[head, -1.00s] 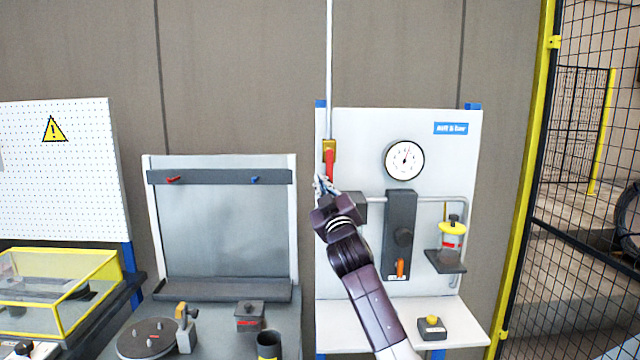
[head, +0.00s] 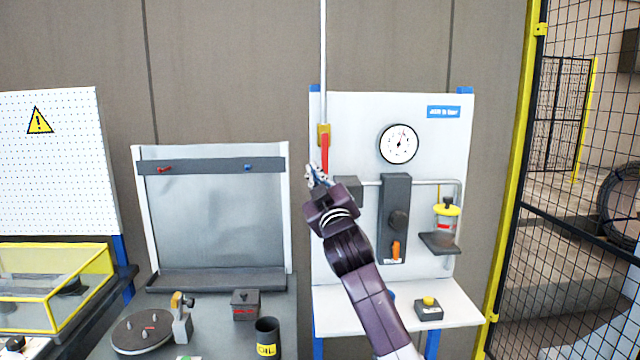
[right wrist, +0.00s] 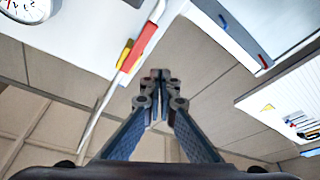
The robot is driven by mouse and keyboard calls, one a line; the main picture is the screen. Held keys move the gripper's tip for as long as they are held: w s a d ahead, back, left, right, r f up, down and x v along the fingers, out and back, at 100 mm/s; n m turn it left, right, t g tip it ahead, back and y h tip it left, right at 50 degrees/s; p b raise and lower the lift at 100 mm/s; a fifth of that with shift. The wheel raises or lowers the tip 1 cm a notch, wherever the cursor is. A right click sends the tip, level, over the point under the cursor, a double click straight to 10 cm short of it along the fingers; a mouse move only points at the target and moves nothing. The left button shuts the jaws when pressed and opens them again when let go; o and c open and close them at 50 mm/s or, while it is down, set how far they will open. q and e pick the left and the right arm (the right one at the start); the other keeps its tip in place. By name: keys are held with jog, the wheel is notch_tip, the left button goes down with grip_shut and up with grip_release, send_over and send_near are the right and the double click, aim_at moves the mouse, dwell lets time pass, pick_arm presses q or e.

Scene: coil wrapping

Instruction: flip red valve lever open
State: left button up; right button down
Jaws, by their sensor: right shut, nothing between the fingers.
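The red valve lever (head: 325,152) hangs straight down from a brass valve body (head: 323,130) on the vertical pipe at the left edge of the white panel. My right gripper (head: 312,170) is just below and left of the lever's lower end, shut and empty. In the right wrist view the closed fingertips (right wrist: 160,75) point up the middle, and the red lever (right wrist: 138,46) lies to their left, apart from them. The yellow valve body (right wrist: 124,55) shows beside it. My left gripper is not in view.
The white panel (head: 352,110) carries a round gauge (head: 398,144), a dark block (head: 396,190) with an orange lever and a yellow-capped cup (head: 446,220). A grey back-plate stand (head: 215,215) is at left. A wire fence (head: 570,130) stands at right.

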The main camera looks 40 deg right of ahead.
jog(key=s, duration=0.1)
jog(key=s+a, duration=0.1)
jog(key=s+b, duration=0.1)
jog(key=shift+s+a, duration=0.2)
jog(key=shift+a, duration=0.05)
dwell(0.4)
